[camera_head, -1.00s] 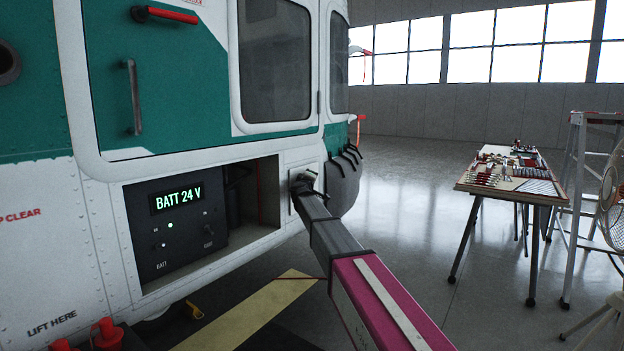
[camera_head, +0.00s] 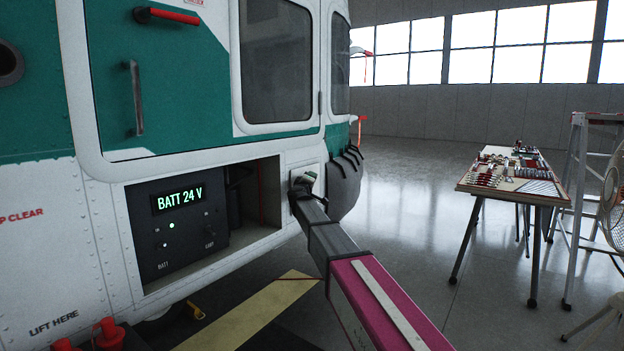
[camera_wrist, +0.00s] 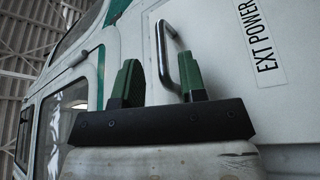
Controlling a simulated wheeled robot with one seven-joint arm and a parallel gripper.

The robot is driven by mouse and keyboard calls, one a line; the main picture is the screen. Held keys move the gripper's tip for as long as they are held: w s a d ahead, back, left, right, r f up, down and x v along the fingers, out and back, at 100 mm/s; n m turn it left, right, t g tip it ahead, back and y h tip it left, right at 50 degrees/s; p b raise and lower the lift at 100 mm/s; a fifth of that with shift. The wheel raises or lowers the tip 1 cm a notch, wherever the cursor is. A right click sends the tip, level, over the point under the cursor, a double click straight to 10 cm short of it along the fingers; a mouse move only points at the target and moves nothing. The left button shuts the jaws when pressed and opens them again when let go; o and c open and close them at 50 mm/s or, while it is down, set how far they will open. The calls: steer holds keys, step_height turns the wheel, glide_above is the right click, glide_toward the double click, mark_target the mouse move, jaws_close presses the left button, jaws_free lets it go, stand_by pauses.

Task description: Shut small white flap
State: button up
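A small white panel, which I take to be the flap (camera_wrist: 218,62), fills the upper right of the wrist view, with an "EXT POWER" label and a bent metal handle (camera_wrist: 163,55). My gripper (camera_wrist: 158,80) is open there, its two green fingers spread. The handle passes between them in the picture, its lower end close to the right finger; contact is unclear. In the head view my gripper (camera_head: 303,184) is at the white fuselage, just right of the open battery bay, and largely covers the panel. How far the flap stands open cannot be told.
The open bay holds a dark battery panel (camera_head: 175,228) reading "BATT 24 V". A teal door with a handle (camera_head: 135,97) is above it. A table with small parts (camera_head: 510,182), a ladder (camera_head: 575,190) and a fan (camera_head: 612,195) stand right. Open floor lies between.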

steer(key=v, duration=0.6)
steer(key=shift+s, duration=0.4)
steer(key=shift+a, duration=0.1)
steer(key=s+d+f+g+y, duration=0.25)
steer(key=s+f, duration=0.25)
steer(key=f, duration=0.4)
steer(key=s+d+f+g+y, duration=0.25)
steer(key=s+f+y, duration=0.2)
steer(key=f, duration=0.35)
steer(key=s+d+f+g+y, duration=0.1)
steer(key=s+f+g+y, duration=0.3)
steer(key=f, duration=0.5)
steer(key=s+d+f+m+g+h, duration=0.2)
steer(key=s+d+f, duration=0.3)
steer(key=s, duration=0.4)
steer(key=s+d+f+m+g+h, duration=0.2)
steer(key=s+d+f+m+g, duration=0.2)
steer(key=s, duration=0.5)
steer(key=s+d+f+m+g+h, duration=0.1)
steer(key=s+d+f+m+g, duration=0.3)
steer(key=s+d+f, duration=0.2)
steer(key=s, duration=0.2)
steer(key=shift+s+d+f+h, duration=0.2)
steer(key=shift+s+f+h, duration=0.1)
steer(key=shift+s+h, duration=0.1)
